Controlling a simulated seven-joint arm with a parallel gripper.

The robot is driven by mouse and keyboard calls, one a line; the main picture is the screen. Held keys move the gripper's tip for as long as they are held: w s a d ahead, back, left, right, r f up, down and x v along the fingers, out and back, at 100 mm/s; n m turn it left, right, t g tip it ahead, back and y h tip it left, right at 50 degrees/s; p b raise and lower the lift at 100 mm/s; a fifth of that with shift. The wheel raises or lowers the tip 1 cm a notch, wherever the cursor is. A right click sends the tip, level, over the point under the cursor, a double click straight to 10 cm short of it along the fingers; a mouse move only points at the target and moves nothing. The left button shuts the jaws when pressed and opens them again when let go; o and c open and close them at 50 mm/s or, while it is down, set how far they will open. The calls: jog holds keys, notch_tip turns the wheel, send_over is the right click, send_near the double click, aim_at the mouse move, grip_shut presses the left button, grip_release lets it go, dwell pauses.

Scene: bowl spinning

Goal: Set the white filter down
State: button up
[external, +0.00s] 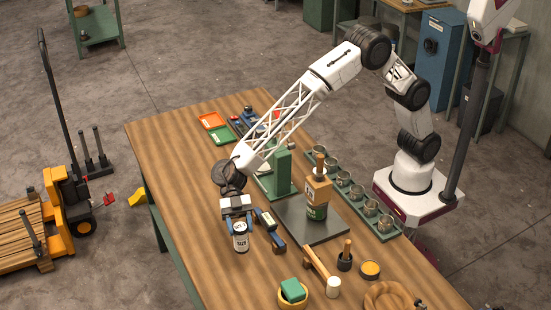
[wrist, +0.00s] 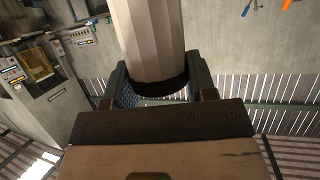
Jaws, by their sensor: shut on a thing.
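The white filter (external: 240,238) is a small pale cylinder with a printed label, hanging below my gripper (external: 238,221) over the left part of the wooden table. In the wrist view the filter (wrist: 150,38) is an off-white faceted cylinder with a dark end, between the two dark fingers of my gripper (wrist: 158,82). My gripper is shut on it. The filter looks roughly upright in the external view. I cannot tell whether its base touches the table (external: 175,165).
A blue tool (external: 267,221) lies close to the filter's right. A dark plate (external: 330,231) carries a green-and-tan container (external: 317,198).

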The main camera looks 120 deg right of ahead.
aim_at(241, 245)
jog(key=shift+f, duration=1.9)
jog(key=shift+f, duration=2.5)
jog(key=shift+f, duration=0.1)
jog(key=o, duration=1.2)
jog(key=v, duration=1.2)
